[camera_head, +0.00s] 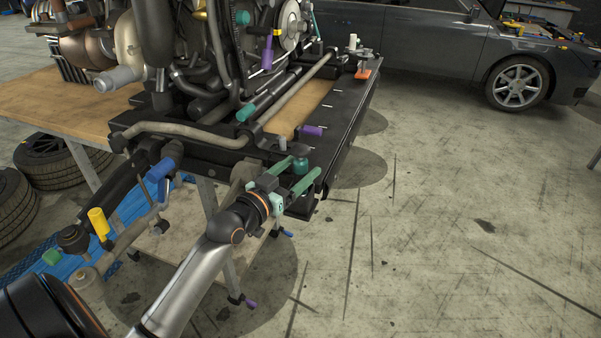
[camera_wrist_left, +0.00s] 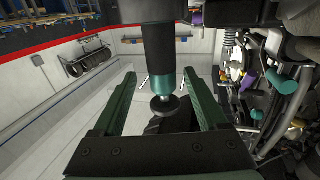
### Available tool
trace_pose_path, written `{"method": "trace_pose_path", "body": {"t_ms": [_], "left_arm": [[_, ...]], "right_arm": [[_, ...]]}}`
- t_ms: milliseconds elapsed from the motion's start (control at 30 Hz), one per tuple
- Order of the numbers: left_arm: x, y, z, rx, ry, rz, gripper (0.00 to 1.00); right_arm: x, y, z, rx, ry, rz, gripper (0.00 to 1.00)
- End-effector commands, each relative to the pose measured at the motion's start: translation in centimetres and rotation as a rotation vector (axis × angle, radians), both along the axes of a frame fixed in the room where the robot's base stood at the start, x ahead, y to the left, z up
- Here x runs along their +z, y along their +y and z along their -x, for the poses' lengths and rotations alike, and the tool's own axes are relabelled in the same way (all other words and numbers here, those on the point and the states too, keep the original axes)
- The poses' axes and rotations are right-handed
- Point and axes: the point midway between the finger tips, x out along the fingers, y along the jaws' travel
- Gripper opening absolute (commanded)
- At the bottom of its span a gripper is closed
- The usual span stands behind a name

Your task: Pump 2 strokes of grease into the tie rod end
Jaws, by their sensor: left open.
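My left gripper (camera_head: 303,166) is open at the near right corner of the engine cart. Its two green fingers lie on either side of a teal and dark upright piece (camera_head: 300,167). In the left wrist view the open left gripper (camera_wrist_left: 160,74) has that piece between its fingers, as a black cylinder with a teal band (camera_wrist_left: 163,82) and a dark disc at its end. Gaps show on both sides of it. I cannot tell whether this piece is the grease tool or part of the tie rod end. My right gripper is not in view.
The engine (camera_head: 215,50) and its pipes crowd the cart's dark frame (camera_head: 345,125). A wooden bench (camera_head: 40,97) and tyres (camera_head: 62,160) stand at the left. A yellow-capped part (camera_head: 98,221) is near a blue mat (camera_head: 30,270). A grey car (camera_head: 430,42) is behind. Floor at the right is clear.

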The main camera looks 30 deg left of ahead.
Motion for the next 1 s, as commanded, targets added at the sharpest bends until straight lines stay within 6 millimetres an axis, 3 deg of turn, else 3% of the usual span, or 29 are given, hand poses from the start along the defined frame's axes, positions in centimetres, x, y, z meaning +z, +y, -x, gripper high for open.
{"method": "trace_pose_path", "body": {"t_ms": [300,633,1000], "left_arm": [[0.0,0.3,-4.1,0.001,-0.002,0.001,0.76],[-0.1,0.2,-4.8,0.0,0.0,0.001,0.76],[-0.1,0.2,-4.8,0.0,0.0,0.001,0.35]], "right_arm": [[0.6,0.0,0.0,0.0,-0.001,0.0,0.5],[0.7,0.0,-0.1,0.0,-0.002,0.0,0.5],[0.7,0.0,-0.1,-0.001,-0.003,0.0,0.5]]}}
